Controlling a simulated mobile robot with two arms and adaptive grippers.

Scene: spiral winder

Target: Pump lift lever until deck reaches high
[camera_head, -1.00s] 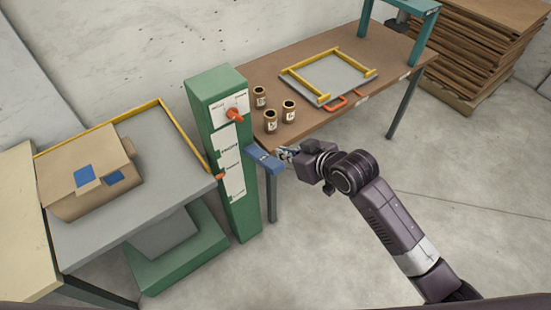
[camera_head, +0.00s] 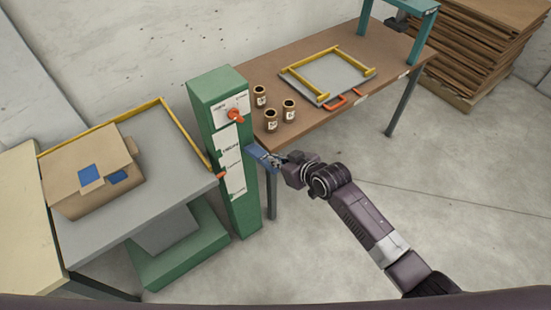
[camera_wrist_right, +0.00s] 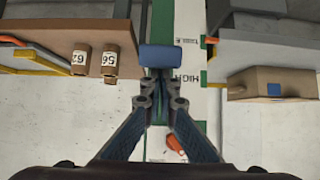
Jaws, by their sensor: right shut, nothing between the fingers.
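The lift lever shows as a blue pad (camera_head: 258,155) sticking out from the green column (camera_head: 217,88); it also shows in the right wrist view (camera_wrist_right: 160,57). My right gripper (camera_head: 279,160) is shut and empty, its tips at the pad; I cannot tell whether they touch it. In the right wrist view the fingers (camera_wrist_right: 160,84) end just short of or against the pad. The grey deck (camera_head: 161,138) with yellow rails stands left of the column and carries a cardboard box (camera_head: 70,197). An orange pointer (camera_head: 221,175) at the deck edge lies beside the column's white scale.
A brown table (camera_head: 306,121) right of the column holds three labelled jars (camera_head: 270,121) and a grey plate with a yellow frame (camera_head: 330,77). An orange knob (camera_head: 236,114) is on the column. Stacked boards (camera_head: 480,55) stand at the back right. Floor at right is open.

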